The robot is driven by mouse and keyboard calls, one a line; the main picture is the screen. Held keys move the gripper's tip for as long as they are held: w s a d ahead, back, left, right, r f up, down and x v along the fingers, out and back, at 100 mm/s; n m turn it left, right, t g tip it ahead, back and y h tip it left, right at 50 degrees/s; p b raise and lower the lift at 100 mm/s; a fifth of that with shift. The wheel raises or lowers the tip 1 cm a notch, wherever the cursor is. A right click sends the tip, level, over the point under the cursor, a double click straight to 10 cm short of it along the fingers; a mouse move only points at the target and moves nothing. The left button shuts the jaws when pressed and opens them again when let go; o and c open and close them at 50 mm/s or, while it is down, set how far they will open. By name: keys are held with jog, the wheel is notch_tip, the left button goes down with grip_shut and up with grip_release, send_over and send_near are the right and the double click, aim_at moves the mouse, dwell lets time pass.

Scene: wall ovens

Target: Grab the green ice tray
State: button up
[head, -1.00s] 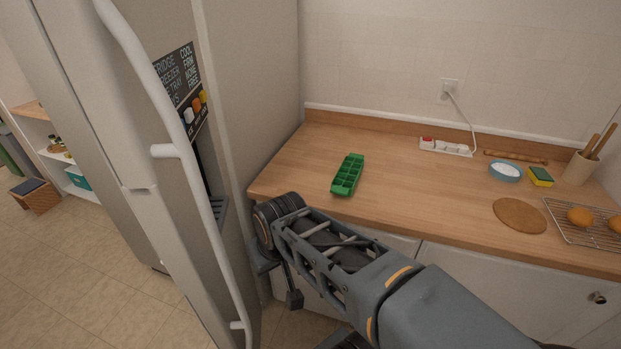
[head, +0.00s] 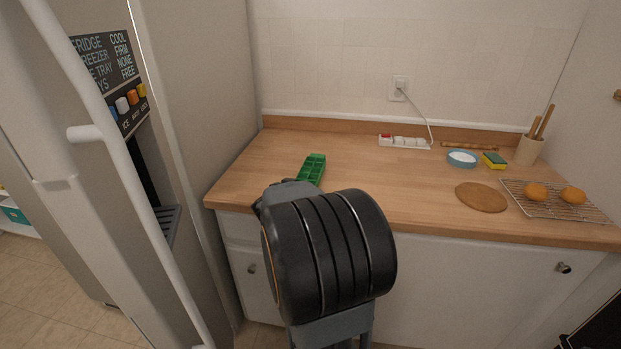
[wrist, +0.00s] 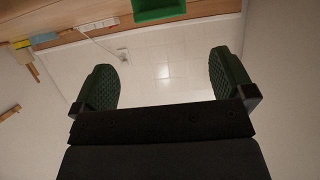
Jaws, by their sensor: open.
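The green ice tray (head: 312,167) lies on the wooden counter near its left end, beside the fridge. In the head view my arm hides its near end. In the wrist view, which looks upside down, part of the green tray (wrist: 157,9) shows at the top edge, past the fingertips. My gripper (wrist: 163,72) is open, with two dark green padded fingers wide apart and nothing between them. The tray is apart from the fingers. In the head view my arm hides the fingers.
The fridge (head: 200,90) stands close on the left. The wooden counter (head: 400,180) is clear right of the tray. Farther right are a power strip (head: 404,142), a blue bowl (head: 462,159), a sponge (head: 494,160), a round board (head: 481,197) and a rack (head: 556,208) with oranges.

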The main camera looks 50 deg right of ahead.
jog(key=b, duration=0.3)
send_near(311, 175)
jog(key=f, duration=0.1)
jog(key=w+d+f, duration=0.2)
jog(key=shift+w+d+f, duration=0.25)
jog(key=shift+f, duration=0.05)
jog(key=shift+c, duration=0.5)
jog(key=c, duration=0.9)
